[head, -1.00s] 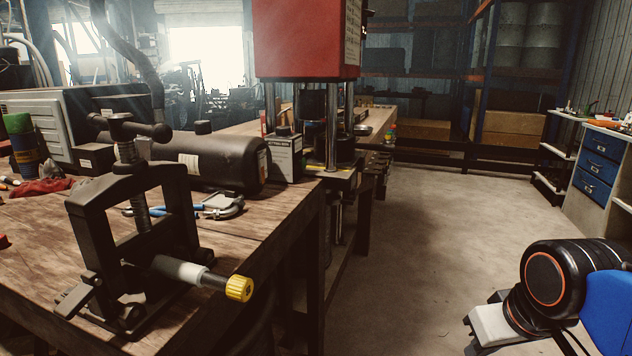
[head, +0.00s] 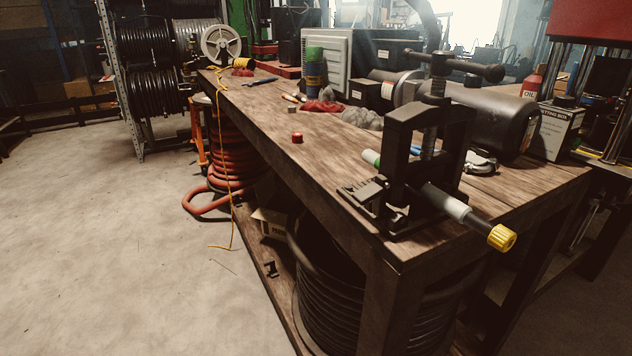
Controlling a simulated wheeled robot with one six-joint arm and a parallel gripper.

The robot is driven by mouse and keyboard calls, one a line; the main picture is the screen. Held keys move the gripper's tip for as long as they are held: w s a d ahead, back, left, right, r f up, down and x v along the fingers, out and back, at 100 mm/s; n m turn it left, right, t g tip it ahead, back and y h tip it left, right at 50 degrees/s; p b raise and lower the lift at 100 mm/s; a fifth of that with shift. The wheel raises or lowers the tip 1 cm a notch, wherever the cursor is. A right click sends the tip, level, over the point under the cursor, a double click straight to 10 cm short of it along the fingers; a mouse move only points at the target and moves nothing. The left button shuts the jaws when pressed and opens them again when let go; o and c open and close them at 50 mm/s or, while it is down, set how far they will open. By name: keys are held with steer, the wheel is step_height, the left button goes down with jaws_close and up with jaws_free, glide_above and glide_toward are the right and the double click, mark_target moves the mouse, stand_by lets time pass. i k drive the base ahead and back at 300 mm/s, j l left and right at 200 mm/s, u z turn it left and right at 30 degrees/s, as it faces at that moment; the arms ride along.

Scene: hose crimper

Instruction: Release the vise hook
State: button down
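The black pipe vise (head: 428,130) stands on the near right corner of the wooden workbench (head: 350,150). Its screw and T-handle (head: 455,66) rise from the top of the frame. A hose with a white-grey sleeve (head: 447,204) and a yellow end cap (head: 502,238) passes through the vise jaws and sticks out to the right past the bench edge. A small black latch-like part (head: 362,190), perhaps the hook, is at the left of the vise base; its exact state is too small to tell. My gripper is not in view.
Coiled dark hose (head: 340,290) lies under the bench, and a red hose coil (head: 235,150) stands at its left side. A hose rack (head: 160,70) is at the far left. A black cylinder (head: 480,118) lies behind the vise.

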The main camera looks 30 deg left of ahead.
mark_target(377, 191)
steer(key=u, duration=1.25)
